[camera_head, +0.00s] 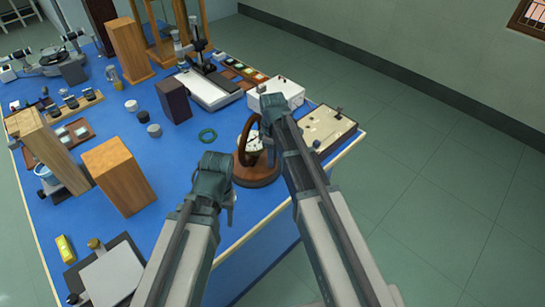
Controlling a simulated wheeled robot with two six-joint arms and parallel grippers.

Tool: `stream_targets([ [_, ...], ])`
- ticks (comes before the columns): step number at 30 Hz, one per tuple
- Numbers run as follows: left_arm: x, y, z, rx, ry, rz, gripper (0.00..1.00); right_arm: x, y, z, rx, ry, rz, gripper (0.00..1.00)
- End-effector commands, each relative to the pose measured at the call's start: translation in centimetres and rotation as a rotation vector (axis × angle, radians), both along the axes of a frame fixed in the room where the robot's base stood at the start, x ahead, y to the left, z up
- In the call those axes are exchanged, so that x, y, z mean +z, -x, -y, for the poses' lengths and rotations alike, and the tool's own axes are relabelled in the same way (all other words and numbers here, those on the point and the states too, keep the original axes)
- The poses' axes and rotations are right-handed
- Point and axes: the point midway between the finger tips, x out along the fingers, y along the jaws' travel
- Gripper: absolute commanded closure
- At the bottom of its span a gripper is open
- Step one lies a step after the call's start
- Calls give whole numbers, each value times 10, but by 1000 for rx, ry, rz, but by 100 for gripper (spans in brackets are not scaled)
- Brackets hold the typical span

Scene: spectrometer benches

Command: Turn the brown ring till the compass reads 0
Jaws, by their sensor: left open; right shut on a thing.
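The brown ring (242,143) stands upright on a round brown wooden base (256,176) near the right edge of the blue table. A white compass dial (255,141) shows inside the ring, but its reading is too small to tell. My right gripper (268,128) is at the ring's right side and is shut on the brown ring; its fingertips are largely hidden by its own body. My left gripper (226,192) is open and empty, just left of the base and apart from the ring.
A cream board (325,130) and a white box (274,95) stand behind and right of the ring. Wooden blocks (119,176) stand further left. Bare blue table lies between them.

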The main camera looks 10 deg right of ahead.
Motion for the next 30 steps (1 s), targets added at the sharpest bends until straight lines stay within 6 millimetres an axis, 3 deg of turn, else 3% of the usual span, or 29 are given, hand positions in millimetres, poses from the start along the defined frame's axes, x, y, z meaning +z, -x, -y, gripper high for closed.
stream_targets([
  [4,0,0,0,0,0,0,50,0,4,-2,-44,0,0,100],
  [16,0,0,0,0,0,0,50,0,23,-20,-412,0,0,100],
  [29,0,0,0,0,0,0,50,0,24,-22,-457,-1,-1,100],
  [30,0,0,0,0,0,0,50,0,24,-22,-457,0,0,65],
])
